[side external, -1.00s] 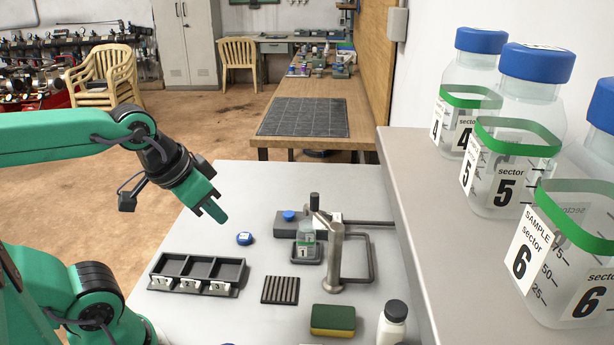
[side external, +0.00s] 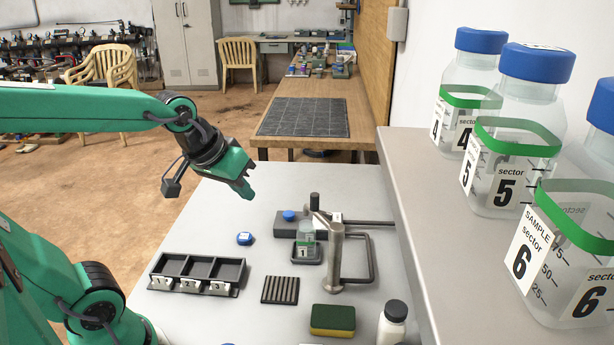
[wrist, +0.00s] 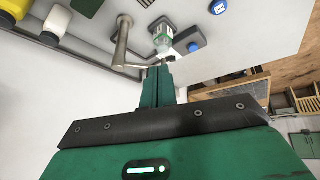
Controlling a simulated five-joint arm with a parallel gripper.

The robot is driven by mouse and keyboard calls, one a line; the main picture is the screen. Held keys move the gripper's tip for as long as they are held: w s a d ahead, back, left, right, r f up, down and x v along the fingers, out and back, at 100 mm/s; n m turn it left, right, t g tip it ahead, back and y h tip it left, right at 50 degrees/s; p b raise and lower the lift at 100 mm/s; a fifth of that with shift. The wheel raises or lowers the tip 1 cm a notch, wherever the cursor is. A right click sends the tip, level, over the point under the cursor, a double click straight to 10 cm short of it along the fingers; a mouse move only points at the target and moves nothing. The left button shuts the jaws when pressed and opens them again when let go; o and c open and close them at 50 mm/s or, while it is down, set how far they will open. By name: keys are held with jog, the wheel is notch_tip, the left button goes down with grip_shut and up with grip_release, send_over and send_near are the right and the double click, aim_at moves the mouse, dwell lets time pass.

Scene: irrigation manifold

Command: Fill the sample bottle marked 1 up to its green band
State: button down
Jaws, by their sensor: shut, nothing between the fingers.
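The sample bottle marked 1 (side external: 306,240) stands uncapped on a small dark stand, under the spout of the metal tap (side external: 331,255). Its green band shows; I cannot tell the liquid level. It also shows in the wrist view (wrist: 163,40), beyond my fingertips. The tap has a black knob (side external: 314,199) on top. A blue button (side external: 289,215) sits on a dark grey block behind the bottle, and also shows in the wrist view (wrist: 193,47). My gripper (side external: 249,194) is shut and empty, above the table to the left of the tap, touching nothing.
A blue cap (side external: 245,238) lies on the table. An empty rack (side external: 243,274) with slots marked 1, 2, 3 is front left. A ribbed black mat (side external: 281,290), a sponge (side external: 333,320) and a white bottle (side external: 392,324) lie nearer. A shelf (side external: 430,215) with bottles 4, 5, 6 borders the right.

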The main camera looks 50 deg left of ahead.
jog(key=w+a+f+n, duration=0.3)
jog(key=w+a+n, duration=0.25)
jog(key=w, duration=0.55)
jog(key=n+t+y, duration=0.1)
jog(key=n+y, duration=0.1)
jog(key=n, duration=0.3)
send_over(291, 212)
jog(key=s, duration=0.2)
notch_tip(291, 212, down, 6)
jog(key=shift+w+d+f, duration=0.2)
jog(key=shift+w+f, duration=0.05)
jog(key=shift+f, duration=0.2)
jog(key=shift+f, duration=4.2)
jog(key=shift+s+f, duration=0.1)
jog(key=shift+f, duration=0.9)
